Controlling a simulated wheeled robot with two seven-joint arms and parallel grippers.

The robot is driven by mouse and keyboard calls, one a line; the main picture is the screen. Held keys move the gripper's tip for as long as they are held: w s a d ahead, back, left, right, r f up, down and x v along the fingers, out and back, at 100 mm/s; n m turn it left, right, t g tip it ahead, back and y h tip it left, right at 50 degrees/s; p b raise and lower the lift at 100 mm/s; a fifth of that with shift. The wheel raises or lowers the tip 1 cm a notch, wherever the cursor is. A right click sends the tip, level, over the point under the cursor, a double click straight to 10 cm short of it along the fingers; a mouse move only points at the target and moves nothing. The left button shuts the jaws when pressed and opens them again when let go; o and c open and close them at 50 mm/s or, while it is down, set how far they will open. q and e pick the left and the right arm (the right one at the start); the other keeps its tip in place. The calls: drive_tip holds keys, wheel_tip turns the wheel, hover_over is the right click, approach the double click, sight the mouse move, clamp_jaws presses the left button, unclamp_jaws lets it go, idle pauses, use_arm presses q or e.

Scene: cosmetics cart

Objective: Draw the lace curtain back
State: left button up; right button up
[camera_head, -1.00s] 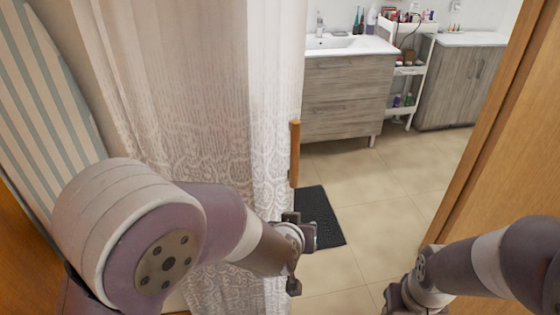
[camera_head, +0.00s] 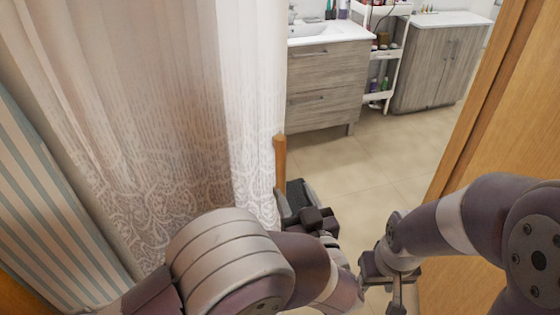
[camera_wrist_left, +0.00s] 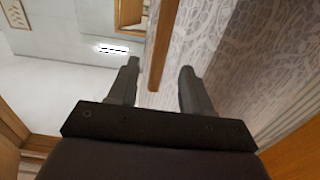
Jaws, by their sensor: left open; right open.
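The lace curtain (camera_head: 170,110) hangs closed over the left part of the doorway in the head view; it also shows in the left wrist view (camera_wrist_left: 215,50). A wooden bar (camera_head: 280,160) stands upright along its right edge. My left gripper (camera_head: 293,204) is open, just below and beside the bar in the head view. In the left wrist view, the bar (camera_wrist_left: 163,45) appears between the open fingers, nearer the curtain-side finger; I cannot tell whether they touch. My right gripper (camera_head: 388,290) is open and empty at the lower right, away from the curtain.
A wooden door frame (camera_head: 480,110) bounds the right side. Beyond are a sink cabinet (camera_head: 325,85), a white cart (camera_head: 388,60) with bottles, and another cabinet (camera_head: 440,65). The tiled floor (camera_head: 370,160) between is open.

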sight(282, 173)
use_arm(q)
drive_tip(key=x, duration=0.3)
drive_tip(key=p+x, duration=0.1)
drive_tip(key=x, duration=0.5)
drive_tip(key=shift+a+f+p, duration=0.15)
drive_tip(key=shift+f+p, duration=0.15)
drive_tip(key=shift+w, duration=0.1)
drive_tip(key=shift+r, duration=0.15)
drive_tip(key=shift+c, duration=0.4)
drive_tip(key=shift+w, duration=0.1)
clamp_jaws()
drive_tip(key=s+a, duration=0.2)
drive_tip(key=a, duration=0.6)
drive_tip(key=shift+s+a+p, duration=0.35)
drive_tip(key=shift+s+p, duration=0.05)
use_arm(e)
drive_tip(key=r, duration=0.1)
drive_tip(key=w+r, duration=0.1)
drive_tip(key=shift+a+r, duration=0.15)
drive_tip(key=shift+r, duration=0.25)
